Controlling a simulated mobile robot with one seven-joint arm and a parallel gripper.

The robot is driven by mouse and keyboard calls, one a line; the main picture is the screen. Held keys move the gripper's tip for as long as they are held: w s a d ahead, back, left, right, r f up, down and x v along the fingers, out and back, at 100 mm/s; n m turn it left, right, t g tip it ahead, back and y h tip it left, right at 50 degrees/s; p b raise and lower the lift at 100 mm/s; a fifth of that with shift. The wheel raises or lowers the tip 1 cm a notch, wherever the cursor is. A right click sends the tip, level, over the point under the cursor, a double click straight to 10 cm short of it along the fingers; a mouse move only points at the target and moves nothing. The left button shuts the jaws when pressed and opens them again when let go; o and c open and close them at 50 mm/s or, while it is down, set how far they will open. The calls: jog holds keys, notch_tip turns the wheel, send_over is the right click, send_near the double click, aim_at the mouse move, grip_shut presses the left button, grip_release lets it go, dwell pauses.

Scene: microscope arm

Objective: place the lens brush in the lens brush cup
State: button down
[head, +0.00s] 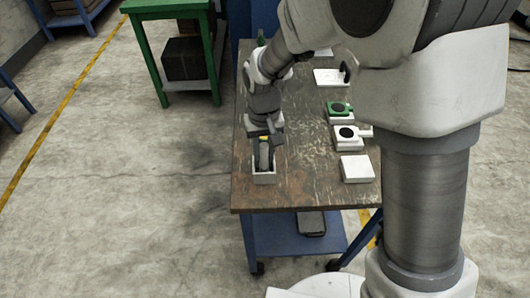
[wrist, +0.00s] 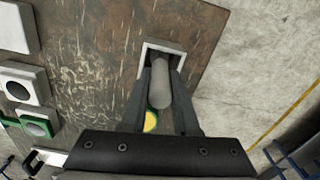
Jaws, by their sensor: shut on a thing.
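In the head view my gripper (head: 264,152) points down at the cup (head: 264,179) near the table's front left. The brush's lower end appears to be within the cup opening; its depth and whether it touches the bottom are hidden.
The worn brown table (head: 305,180) carries a row of white blocks on its right, including a plain one (head: 357,168), one with a black disc (head: 347,137) and one with a green piece (head: 340,110). The table's left and front edges are close to the cup.

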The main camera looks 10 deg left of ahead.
jog(key=shift+f, duration=0.15)
jog(key=c, duration=0.7)
grip_release()
jog(key=shift+o, duration=0.2)
